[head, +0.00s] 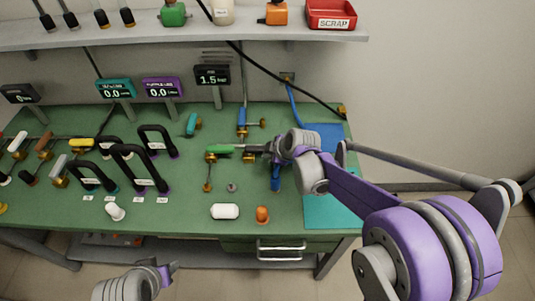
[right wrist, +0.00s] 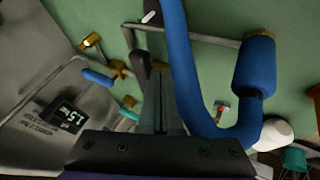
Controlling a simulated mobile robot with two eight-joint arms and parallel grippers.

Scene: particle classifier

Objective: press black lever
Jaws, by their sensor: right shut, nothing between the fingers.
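Several black U-shaped handles stand on the left half of the green bench: a large one (head: 127,153), one behind it (head: 155,130) and a lower one (head: 88,165). A small dark lever (head: 28,176) shows at the far left; I cannot tell which is the named black lever. My right gripper (head: 247,149) is shut and empty over the bench, right of the U-shaped handles. My left gripper (head: 165,272) is partly seen at the bottom edge.
A blue pipe (right wrist: 183,70) and a grey metal pipe (right wrist: 190,36) run close to the right fingers. A white cylinder (head: 225,211) and an orange piece (head: 262,215) lie toward the bench front. Small displays (head: 212,75) stand at the back, below a shelf (head: 290,32).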

